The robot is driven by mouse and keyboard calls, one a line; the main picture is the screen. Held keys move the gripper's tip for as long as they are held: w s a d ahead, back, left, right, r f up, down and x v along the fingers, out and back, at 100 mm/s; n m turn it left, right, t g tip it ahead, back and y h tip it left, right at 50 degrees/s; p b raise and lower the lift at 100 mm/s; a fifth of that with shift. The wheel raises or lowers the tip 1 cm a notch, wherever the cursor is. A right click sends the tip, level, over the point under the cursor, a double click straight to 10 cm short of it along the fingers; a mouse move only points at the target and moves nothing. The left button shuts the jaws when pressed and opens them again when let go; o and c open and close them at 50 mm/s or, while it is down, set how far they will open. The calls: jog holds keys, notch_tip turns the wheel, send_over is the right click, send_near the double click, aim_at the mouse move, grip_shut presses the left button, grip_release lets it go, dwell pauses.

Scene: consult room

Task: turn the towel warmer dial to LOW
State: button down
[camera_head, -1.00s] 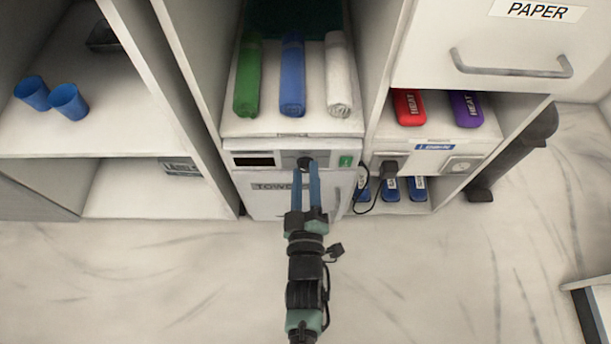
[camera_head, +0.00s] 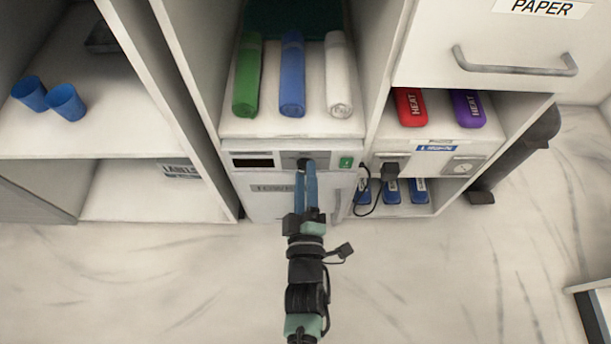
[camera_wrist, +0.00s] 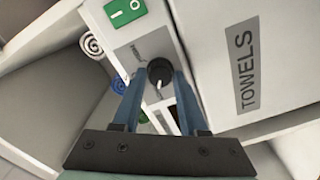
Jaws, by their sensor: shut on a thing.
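The towel warmer (camera_head: 270,205) is a white cabinet in the middle bay, with a grey control strip along its top front. Its black dial (camera_wrist: 160,73) sits on that strip, and its white pointer mark shows in the wrist view. In the head view the dial (camera_head: 304,163) is partly covered by my fingers. My gripper (camera_head: 305,172) has its two blue fingers shut on the dial, one on each side; it also shows in the wrist view (camera_wrist: 161,80). The setting labels around the dial are too small or hidden to read.
A green switch (camera_head: 346,162) is right of the dial. Open floor (camera_head: 150,285) lies in front.

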jog(key=shift+c, duration=2.2)
grip_release()
jog(key=shift+s, duration=0.1)
jog(key=s+p, duration=0.4)
jog(key=s, duration=0.8)
jog(key=shift+s, duration=0.4)
